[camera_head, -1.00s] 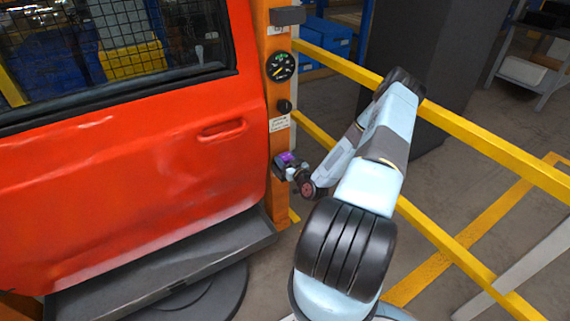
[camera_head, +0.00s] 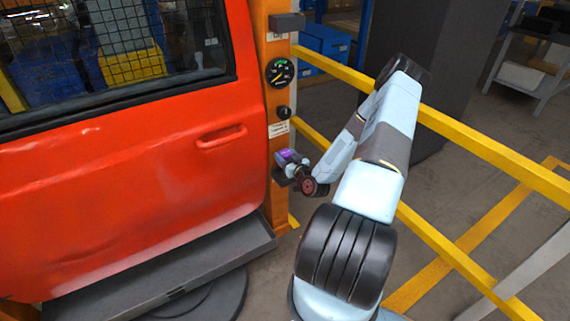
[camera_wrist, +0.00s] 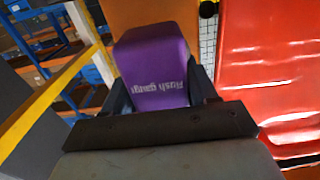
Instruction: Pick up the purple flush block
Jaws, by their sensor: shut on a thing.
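The purple flush block (camera_wrist: 153,68) fills the middle of the wrist view, with white lettering that seems to read "Flush gauge". My gripper (camera_wrist: 160,92) has one dark finger on each side of the block and is shut on it. In the head view the purple block (camera_head: 286,157) shows small at the tip of my gripper (camera_head: 292,164), in front of the orange post. It sits a little above a dark ledge on the post, and appears clear of it. Part of the block is hidden by my gripper.
The orange post (camera_head: 279,120) carries a round gauge (camera_head: 280,71), a black knob (camera_head: 283,112) and a grey block on top (camera_head: 287,22). The red door (camera_head: 130,165) stands close on the left. Yellow rails (camera_head: 480,150) run behind my arm.

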